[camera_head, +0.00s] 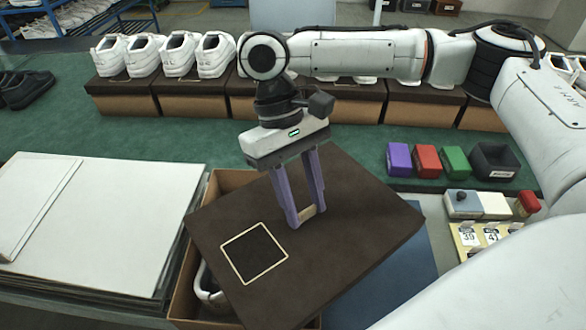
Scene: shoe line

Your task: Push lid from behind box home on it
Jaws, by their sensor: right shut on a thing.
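The dark brown lid (350,225) lies turned askew over the brown shoe box (182,298). It has a light square outline on its near left part. The box's left side and back left corner show past the lid, and part of a white shoe (208,285) shows inside. Most of the box is hidden under the lid, so I cannot tell how the two touch. My right gripper (306,214) points down at the middle of the lid. Its purple fingers are shut on a small tan part there, seemingly of the lid. My left gripper is not in view.
Flat white sheets (110,220) are stacked left of the box. A blue mat (395,270) lies to its right. Purple, red and green blocks (427,161) and a dark bin (495,160) stand at the right. White shoes on brown boxes (180,100) line the back.

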